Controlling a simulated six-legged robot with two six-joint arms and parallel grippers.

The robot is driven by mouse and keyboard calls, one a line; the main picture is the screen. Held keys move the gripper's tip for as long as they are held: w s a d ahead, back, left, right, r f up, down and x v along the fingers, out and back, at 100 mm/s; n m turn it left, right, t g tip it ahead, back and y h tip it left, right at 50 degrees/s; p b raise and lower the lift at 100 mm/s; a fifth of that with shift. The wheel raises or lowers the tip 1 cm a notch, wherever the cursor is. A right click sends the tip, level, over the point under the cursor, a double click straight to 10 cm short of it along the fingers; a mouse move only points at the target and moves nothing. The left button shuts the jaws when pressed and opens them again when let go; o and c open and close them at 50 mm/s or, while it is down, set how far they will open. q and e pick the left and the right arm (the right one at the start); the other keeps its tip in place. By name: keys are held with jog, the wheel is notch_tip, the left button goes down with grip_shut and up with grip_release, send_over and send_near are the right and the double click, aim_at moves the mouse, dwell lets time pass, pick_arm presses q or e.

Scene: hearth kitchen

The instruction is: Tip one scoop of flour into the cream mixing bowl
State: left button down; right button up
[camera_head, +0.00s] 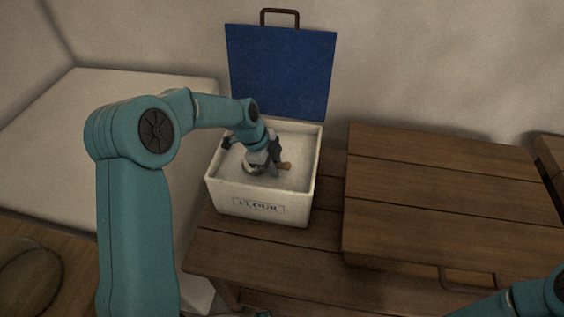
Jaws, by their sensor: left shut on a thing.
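A white bin labelled FLOUR (258,208) stands open on the wooden bench, with its blue lid (280,72) raised behind it. Pale flour (296,145) fills much of the inside. My left gripper (266,163) reaches down into the bin and is shut on a scoop with a wooden handle (285,166). The gripper hides much of the scoop, so I cannot tell how much flour is in it. My right arm enters at the bottom right corner, and its gripper is out of view. I see no cream mixing bowl.
A closed wooden lid or box (450,195) with a handle lies right of the bin. A pale block-like surface (110,90) is at the left. A round brownish thing (30,280) sits at the lower left, partly cut off. Bare bench planks lie in front of the bin.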

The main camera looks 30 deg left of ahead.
pick_arm(q)
jog(key=shift+a+r+y, duration=0.1)
jog(key=shift+a+y, duration=0.2)
jog(key=shift+y, duration=0.1)
jog(key=shift+a+r+p, duration=0.1)
jog(key=shift+r+p, duration=0.4)
jog(key=shift+p, duration=0.1)
jog(key=shift+a+r+y, duration=0.1)
jog(key=shift+r+y, duration=0.25)
jog(key=shift+y, duration=0.25)
notch_tip(320, 180, up, 3)
jog(key=shift+r+y+p, duration=0.15)
jog(key=shift+y+p, duration=0.15)
jog(key=shift+p, duration=0.75)
jog(key=shift+y, duration=0.4)
jog(key=shift+d+r+p, duration=0.25)
jog(key=shift+r+p, duration=0.5)
jog(key=shift+r, duration=0.55)
jog(key=shift+d+r+p, duration=0.25)
jog(key=shift+r+p, duration=0.5)
jog(key=shift+r, duration=0.5)
